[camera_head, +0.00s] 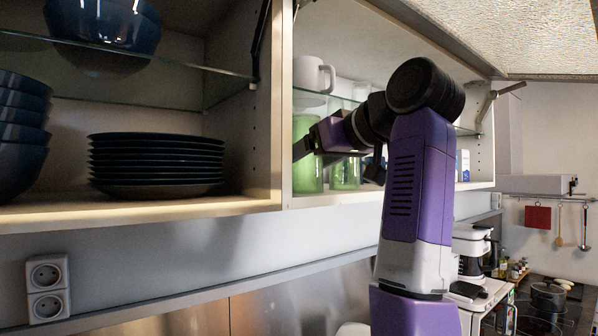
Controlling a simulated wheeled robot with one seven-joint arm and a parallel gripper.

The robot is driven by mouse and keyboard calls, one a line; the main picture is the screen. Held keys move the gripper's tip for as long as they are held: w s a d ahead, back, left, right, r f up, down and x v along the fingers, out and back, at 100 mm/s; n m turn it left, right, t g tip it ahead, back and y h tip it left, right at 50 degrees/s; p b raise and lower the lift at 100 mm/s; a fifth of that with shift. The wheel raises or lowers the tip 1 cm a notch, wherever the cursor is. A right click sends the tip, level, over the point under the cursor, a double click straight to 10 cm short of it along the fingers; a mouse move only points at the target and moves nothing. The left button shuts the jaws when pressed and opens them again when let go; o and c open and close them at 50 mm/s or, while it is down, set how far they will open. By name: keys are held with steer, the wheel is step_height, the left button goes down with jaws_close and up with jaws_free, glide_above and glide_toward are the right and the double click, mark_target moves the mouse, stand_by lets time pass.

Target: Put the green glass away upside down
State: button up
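A green glass (307,176) stands on the bottom board of the open right-hand cupboard section, close to the divider. A second green glass (345,174) stands to its right, partly behind my arm. My gripper (302,148) is inside this section and points left. Its dark fingers overlap the left green glass at mid-height. I cannot tell whether the fingers hold it, touch it or are only in front of it, nor how far apart they are. Which way up either glass stands is not clear.
A glass shelf (326,97) above my gripper bears a white mug (313,74). The wooden divider (270,110) is close on the left. Stacked dark plates (157,166) and bowls (22,137) fill the left section. The raised flap (520,35) hangs above my arm.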

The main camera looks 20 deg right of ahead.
steer(key=b+v, duration=0.2)
steer(key=v, duration=0.6)
steer(key=shift+s, duration=0.25)
